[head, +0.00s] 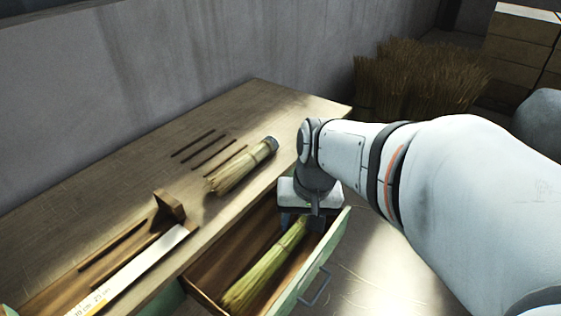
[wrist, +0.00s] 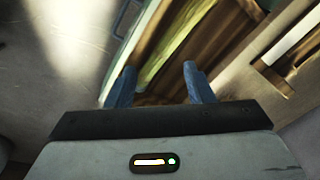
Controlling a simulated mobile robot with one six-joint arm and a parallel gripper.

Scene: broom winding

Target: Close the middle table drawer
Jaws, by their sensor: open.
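A table drawer (head: 208,281) with a pale green front (head: 327,254) is pulled out from the wooden table (head: 245,105). A bar handle (head: 316,287) sits on its outer face. A straw bundle (head: 262,267) lies lengthwise inside. My gripper (head: 297,220) points down over the drawer's far end, close to the front panel's inner side. In the wrist view my gripper (wrist: 158,72) has its two blue fingers apart, with the straw bundle (wrist: 187,45) and the drawer front (wrist: 124,30) beyond them. I cannot tell whether the fingers touch anything.
On the tabletop lie a bound straw bundle (head: 240,167), several thin dark sticks (head: 210,149), a wooden holder (head: 170,208) and a ruler (head: 145,266). More straw (head: 420,78) stands behind, near stacked boxes (head: 520,45). Floor in front of the drawer looks clear.

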